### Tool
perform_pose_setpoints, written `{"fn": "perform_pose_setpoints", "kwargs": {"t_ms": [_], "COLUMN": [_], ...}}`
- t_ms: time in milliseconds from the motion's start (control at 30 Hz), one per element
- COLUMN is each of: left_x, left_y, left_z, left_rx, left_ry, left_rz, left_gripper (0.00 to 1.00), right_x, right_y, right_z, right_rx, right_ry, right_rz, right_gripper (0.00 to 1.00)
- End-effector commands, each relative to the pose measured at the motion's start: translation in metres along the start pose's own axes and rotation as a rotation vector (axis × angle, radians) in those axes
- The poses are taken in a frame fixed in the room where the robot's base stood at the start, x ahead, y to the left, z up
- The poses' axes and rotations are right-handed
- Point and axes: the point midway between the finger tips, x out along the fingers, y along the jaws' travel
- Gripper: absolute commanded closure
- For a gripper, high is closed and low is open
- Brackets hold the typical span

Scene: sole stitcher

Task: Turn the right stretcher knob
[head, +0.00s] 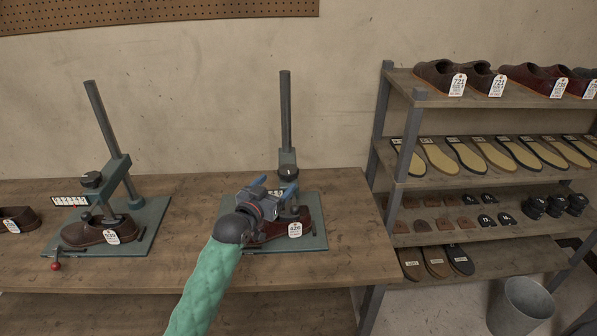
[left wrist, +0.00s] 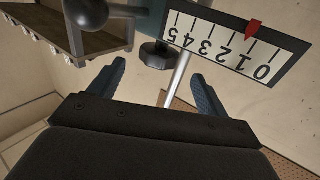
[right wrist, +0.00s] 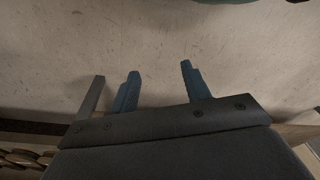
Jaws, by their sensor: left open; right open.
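The right stretcher (head: 286,112) stands on a green base plate, with a dark red shoe (head: 275,229) tagged 426 on it. My left gripper (head: 273,187) is open in front of it, hiding its middle. In the left wrist view, a black lobed knob (left wrist: 157,55) shows between and just past the open fingertips (left wrist: 158,72); I see no contact. A white scale plate (left wrist: 235,48) numbered 0 to 5 appears upside down beside it, its red pointer near the low end.
The left stretcher (head: 96,118) stands on the bench with a brown shoe (head: 98,231), a black knob and a red-balled lever. A shelf rack (head: 388,110) with shoes, soles and heels stands right. A bucket (head: 522,305) is on the floor. The bench (head: 350,262) is clear right of the plate.

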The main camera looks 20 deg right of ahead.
Motion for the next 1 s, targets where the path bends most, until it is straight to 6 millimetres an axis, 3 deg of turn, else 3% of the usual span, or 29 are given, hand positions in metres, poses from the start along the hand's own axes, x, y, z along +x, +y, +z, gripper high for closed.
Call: {"fn": "perform_pose_setpoints", "kwargs": {"t_ms": [600, 1000], "left_x": [0.069, 0.077], "left_y": [0.000, 0.000], "left_z": [-0.002, -0.001], "left_rx": [0.000, 0.000], "left_ry": [0.000, 0.001], "left_rz": [0.000, 0.000], "left_gripper": [0.23, 0.23], "right_x": [0.054, 0.062], "right_y": [0.016, 0.018], "right_z": [0.023, 0.027], "right_rx": [-0.014, -0.016], "right_ry": [0.031, 0.036], "right_rz": [0.022, 0.025], "right_gripper": [0.53, 0.53]}}
